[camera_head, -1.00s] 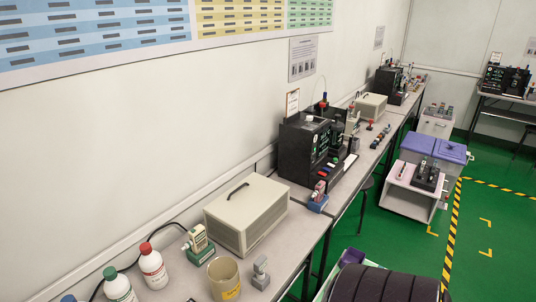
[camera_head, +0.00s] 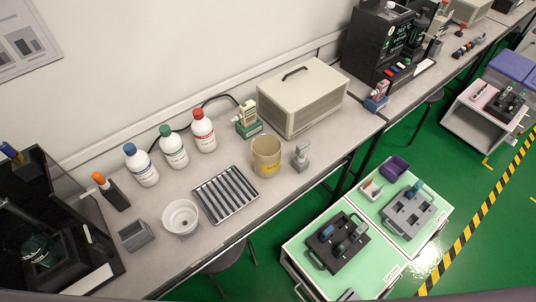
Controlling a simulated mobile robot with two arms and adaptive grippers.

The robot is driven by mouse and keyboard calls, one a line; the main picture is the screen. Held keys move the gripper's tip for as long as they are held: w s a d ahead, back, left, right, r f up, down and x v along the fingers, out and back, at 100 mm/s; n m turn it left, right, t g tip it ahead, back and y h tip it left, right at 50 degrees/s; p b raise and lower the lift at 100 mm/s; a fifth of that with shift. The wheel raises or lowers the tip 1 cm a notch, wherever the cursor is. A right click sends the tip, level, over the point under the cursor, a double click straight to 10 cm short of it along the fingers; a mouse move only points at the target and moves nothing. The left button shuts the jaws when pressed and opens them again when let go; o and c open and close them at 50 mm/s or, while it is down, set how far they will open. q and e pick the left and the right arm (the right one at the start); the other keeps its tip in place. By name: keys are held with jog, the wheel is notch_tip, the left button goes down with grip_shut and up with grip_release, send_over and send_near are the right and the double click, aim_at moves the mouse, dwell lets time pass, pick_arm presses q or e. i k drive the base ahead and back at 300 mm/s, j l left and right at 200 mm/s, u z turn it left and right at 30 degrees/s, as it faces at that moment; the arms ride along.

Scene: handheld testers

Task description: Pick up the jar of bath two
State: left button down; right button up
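A beige open jar (camera_head: 266,157) with a yellow label stands upright on the grey bench, in front of the beige box. Its label is too small to read, so I cannot tell whether it is the jar of bath two. Three white bottles stand upright along the wall side: one with a blue cap (camera_head: 142,168), one with a green cap (camera_head: 173,150) and one with a red cap (camera_head: 203,134). A white round bowl (camera_head: 181,217) stands nearer the bench's front edge. Neither of my grippers is in view.
A ribbed metal tray (camera_head: 225,194) lies between bowl and jar. A small grey-topped device (camera_head: 301,157) stands right of the jar; a beige box (camera_head: 302,97) is behind. Green-topped carts (camera_head: 300,258) with dark holders stand in front of the bench. A stool (camera_head: 231,257) is below it.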

aim_at(25, 242)
jog(key=u, duration=2.1)
